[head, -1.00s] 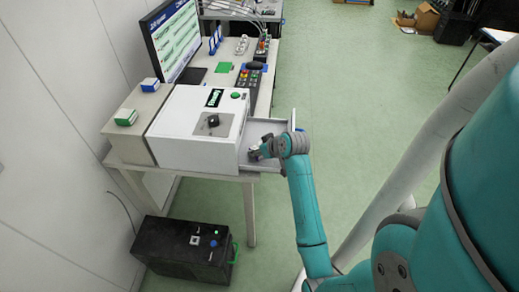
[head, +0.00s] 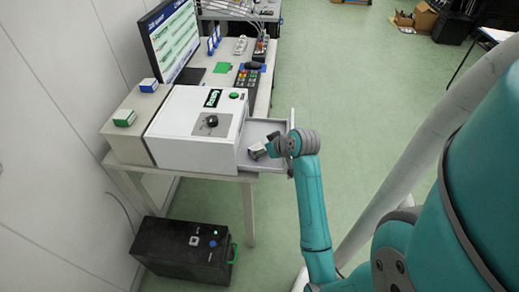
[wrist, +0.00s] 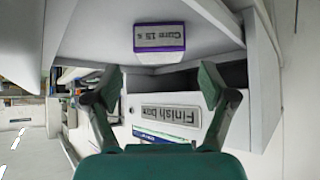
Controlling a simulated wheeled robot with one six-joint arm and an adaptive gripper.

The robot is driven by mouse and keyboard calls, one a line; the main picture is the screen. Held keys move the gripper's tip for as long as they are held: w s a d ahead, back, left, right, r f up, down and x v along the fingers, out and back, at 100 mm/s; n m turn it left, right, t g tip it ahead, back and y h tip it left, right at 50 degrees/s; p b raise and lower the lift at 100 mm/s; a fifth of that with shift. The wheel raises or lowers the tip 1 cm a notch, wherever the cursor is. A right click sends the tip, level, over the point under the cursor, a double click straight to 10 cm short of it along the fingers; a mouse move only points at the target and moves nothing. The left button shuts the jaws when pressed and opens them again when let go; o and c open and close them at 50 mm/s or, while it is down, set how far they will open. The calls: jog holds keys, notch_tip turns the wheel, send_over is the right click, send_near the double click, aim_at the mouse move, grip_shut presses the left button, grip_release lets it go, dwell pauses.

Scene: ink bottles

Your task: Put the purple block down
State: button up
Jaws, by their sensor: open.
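The purple block (wrist: 160,58) has a pale label reading "Cure 15 s", upside down in the wrist view. It lies on the light surface of the pulled-out drawer (head: 260,129), and in the head view it is a small greyish shape (head: 257,151) left of my gripper (head: 275,147). In the wrist view my gripper (wrist: 157,90) has its two fingers wide apart with nothing between them. The block is beyond the fingertips, apart from them.
The drawer belongs to a white machine (head: 188,148) with a dark knob (head: 211,120). A monitor (head: 172,43) and a keypad (head: 246,78) stand behind. A black case (head: 180,250) is on the floor.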

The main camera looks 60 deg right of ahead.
jog(key=v, duration=0.7)
jog(key=s+a+f+t, duration=0.15)
jog(key=a+f, duration=0.35)
jog(key=a, duration=0.6)
jog(key=s+a+f+t, duration=0.15)
jog(key=a+f, duration=0.35)
jog(key=a, duration=0.6)
jog(key=s+a+r+n+t+y, duration=0.1)
jog(key=s+a+r+n, duration=0.1)
jog(key=s+a+r, duration=0.2)
jog(key=s+a+r+n+t+y, duration=0.2)
jog(key=s+a+r, duration=0.2)
jog(key=s+a, duration=0.6)
jog(key=s, duration=0.4)
jog(key=shift+r+n+t+y, duration=0.3)
jog(key=shift+r, duration=0.1)
